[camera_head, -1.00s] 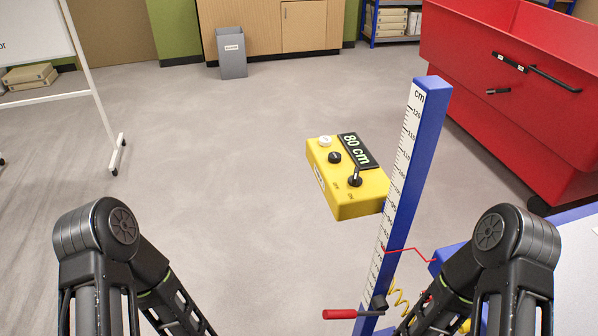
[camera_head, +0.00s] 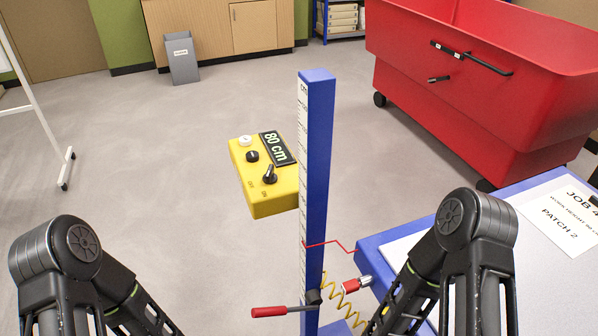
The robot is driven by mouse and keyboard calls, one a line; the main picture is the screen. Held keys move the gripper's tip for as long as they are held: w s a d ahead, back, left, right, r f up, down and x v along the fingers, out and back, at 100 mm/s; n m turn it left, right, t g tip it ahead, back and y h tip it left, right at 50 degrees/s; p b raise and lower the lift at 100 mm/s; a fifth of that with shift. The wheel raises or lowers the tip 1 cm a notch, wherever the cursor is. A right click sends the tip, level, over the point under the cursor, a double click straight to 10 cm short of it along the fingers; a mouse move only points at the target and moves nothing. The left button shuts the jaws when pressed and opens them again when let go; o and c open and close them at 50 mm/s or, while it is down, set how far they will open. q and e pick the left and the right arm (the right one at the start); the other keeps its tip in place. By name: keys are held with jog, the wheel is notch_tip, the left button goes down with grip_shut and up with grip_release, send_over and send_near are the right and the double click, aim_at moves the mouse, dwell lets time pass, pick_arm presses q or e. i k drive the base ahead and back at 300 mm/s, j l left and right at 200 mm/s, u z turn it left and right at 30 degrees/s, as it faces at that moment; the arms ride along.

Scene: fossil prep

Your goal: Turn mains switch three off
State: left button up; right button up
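No switch marked as mains switch three can be made out in this view. A yellow control box (camera_head: 268,199) hangs beside a blue post, with a white button (camera_head: 245,141), a black knob (camera_head: 252,156) and a black lever switch (camera_head: 270,174) on top. Small lettering by the lever is too small to read surely. Only my arm links show, at the lower left and lower right. Both grippers are out of the frame.
The blue post (camera_head: 318,150) carries a cm scale and a red-handled crank (camera_head: 269,312). A blue-edged table (camera_head: 378,255) with a job sheet (camera_head: 563,220) is at the right. A red wheeled bin (camera_head: 470,110) stands behind it. A grey waste bin (camera_head: 182,62) is far back.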

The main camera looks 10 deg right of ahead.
aim_at(270, 178)
jog(key=i+j, duration=0.1)
jog(key=j, duration=0.2)
jog(key=i+j, duration=0.15)
jog(key=j, duration=0.2)
jog(key=j+z, duration=0.25)
jog(key=z, duration=1.35)
jog(key=i+j, duration=0.05)
